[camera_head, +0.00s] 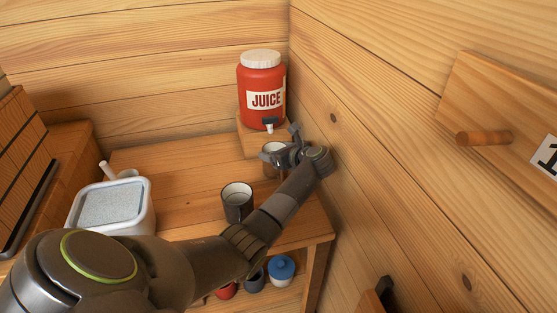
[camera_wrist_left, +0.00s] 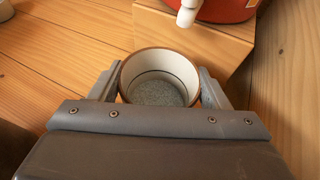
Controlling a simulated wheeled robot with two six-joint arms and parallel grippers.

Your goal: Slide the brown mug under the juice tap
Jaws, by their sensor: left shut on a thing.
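The brown mug (camera_head: 271,172) stands on the wooden table just in front of the juice dispenser's block, partly covered by my gripper. In the left wrist view the mug (camera_wrist_left: 160,78) shows its pale inside and brown rim. My left gripper (camera_head: 281,152) is shut on it, one finger on each side. The red juice dispenser (camera_head: 262,85) sits on a wooden block (camera_head: 250,135). Its white tap (camera_head: 269,128) hangs over the block's front edge. In the left wrist view the tap (camera_wrist_left: 187,14) is beyond the mug, slightly right. My right gripper is not in view.
A dark mug (camera_head: 237,203) stands on the table near my left forearm. A white tub (camera_head: 145,200) stands at the left. The wooden wall (camera_head: 360,150) is close on the right. Several vessels, including a blue-lidded one (camera_head: 281,267), sit below the tabletop.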

